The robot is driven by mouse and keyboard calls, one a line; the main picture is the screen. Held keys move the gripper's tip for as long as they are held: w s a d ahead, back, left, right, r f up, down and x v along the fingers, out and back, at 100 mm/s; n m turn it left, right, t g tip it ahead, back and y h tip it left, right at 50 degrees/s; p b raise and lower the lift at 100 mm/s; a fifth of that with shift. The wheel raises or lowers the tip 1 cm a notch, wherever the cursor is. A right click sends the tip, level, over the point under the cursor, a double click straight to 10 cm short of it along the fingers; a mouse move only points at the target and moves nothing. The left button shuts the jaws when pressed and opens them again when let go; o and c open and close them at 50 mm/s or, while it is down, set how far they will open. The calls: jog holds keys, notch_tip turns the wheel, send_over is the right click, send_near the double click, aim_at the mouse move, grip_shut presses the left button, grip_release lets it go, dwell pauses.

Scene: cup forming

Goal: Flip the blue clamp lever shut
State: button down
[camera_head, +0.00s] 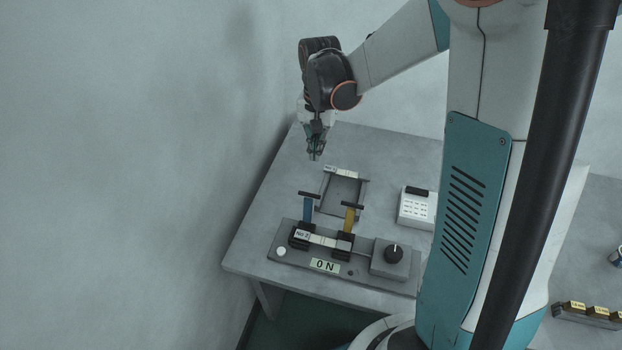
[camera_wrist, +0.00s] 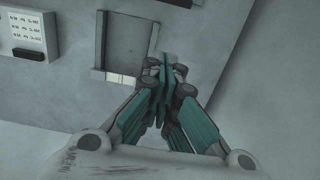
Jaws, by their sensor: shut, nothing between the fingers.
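The blue clamp lever (camera_head: 307,208) stands up from a black clamp block at the left of the grey fixture (camera_head: 285,246), with a dark crossbar on its top end. My gripper (camera_head: 315,157) is shut and empty above the table, up and slightly right of the lever in the head view and apart from it. In the wrist view my gripper (camera_wrist: 166,75) shows its fingers together, pointing toward the table. The blue lever does not show in the wrist view.
A yellow lever (camera_head: 349,219) stands beside the blue one. A shallow tray (camera_head: 364,205) lies behind the levers.

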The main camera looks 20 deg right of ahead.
jog(key=shift+f, duration=0.15)
jog(key=b, duration=0.3)
send_over(308, 208)
jog(key=w+d, duration=0.3)
jog(key=w, duration=0.2)
notch_tip(308, 208, down, 8)
jog(key=shift+s, duration=0.2)
jog(key=shift+a+f, duration=0.1)
jog(key=shift+a, duration=0.1)
